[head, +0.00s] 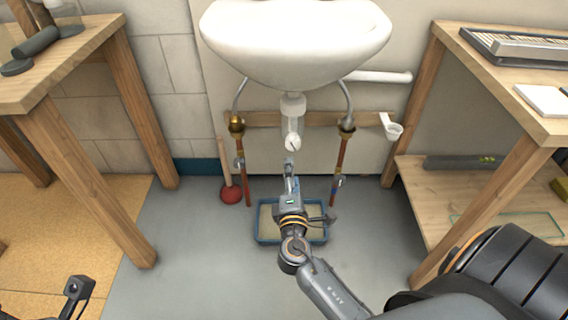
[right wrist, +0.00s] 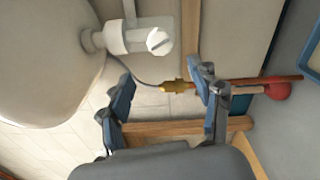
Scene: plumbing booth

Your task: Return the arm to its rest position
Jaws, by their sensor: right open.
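My right arm reaches forward from the lower right in the head view, over the floor below the sink. Its gripper (head: 289,168) is below the white sink trap (head: 293,138) and above the blue-rimmed tray (head: 262,238). In the right wrist view the two blue-grey fingers (right wrist: 162,84) stand wide apart with nothing between them. The white trap (right wrist: 140,38) appears beyond the fingers, apart from them. A small dark part of my left arm (head: 76,288) shows at the lower left of the head view; its fingers cannot be made out.
The sink (head: 295,45) hangs above, with copper pipes (head: 341,165) on both sides below it. A red plunger (head: 230,194) stands left of the tray. Wooden benches (head: 139,100) flank both sides; the right one has a lower shelf (head: 415,178). Grey floor (head: 190,250) is clear left of the arm.

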